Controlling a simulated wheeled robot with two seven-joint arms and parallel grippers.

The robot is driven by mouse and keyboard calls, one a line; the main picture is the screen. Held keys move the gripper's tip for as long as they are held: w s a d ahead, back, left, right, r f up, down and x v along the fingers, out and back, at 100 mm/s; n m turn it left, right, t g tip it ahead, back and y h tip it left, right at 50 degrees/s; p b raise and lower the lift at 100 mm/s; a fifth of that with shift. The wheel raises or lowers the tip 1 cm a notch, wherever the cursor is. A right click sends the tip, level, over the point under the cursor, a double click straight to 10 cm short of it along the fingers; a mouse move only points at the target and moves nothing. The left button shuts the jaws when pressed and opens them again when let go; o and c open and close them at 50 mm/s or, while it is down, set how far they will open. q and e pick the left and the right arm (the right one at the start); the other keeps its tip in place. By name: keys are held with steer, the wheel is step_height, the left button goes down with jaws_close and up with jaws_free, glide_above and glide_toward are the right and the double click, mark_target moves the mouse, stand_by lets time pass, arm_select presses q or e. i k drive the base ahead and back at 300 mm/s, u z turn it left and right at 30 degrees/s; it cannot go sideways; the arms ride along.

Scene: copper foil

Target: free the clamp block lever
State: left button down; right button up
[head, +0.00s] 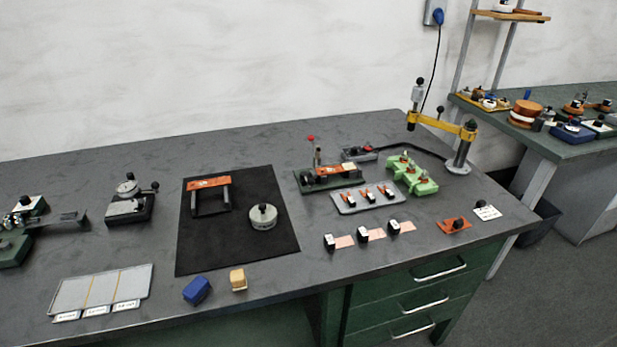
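A green-based fixture (330,180) stands at the back middle of the bench. An upright lever with a red knob (311,138) rises from it, and an orange block (337,169) lies across its top. A dark block with a round dial-like top and a black-knobbed side lever (130,200) stands at left of the mat. I cannot tell for sure which of these is the clamp block. Neither of my grippers is in view, and nothing is seen touching either lever.
A black mat (265,190) holds an orange-topped frame (209,184) and a round grey weight (263,217). Blue (196,290) and tan (238,279) blocks lie near the front edge. A tray of clips (369,198), green holders (412,176) and a yellow arm stand (440,124) crowd the right.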

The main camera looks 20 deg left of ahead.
mark_target(310, 181)
steer(key=k, duration=0.55)
steer(key=z, duration=0.7)
steer(key=i, duration=1.15)
steer(key=u, duration=0.7)
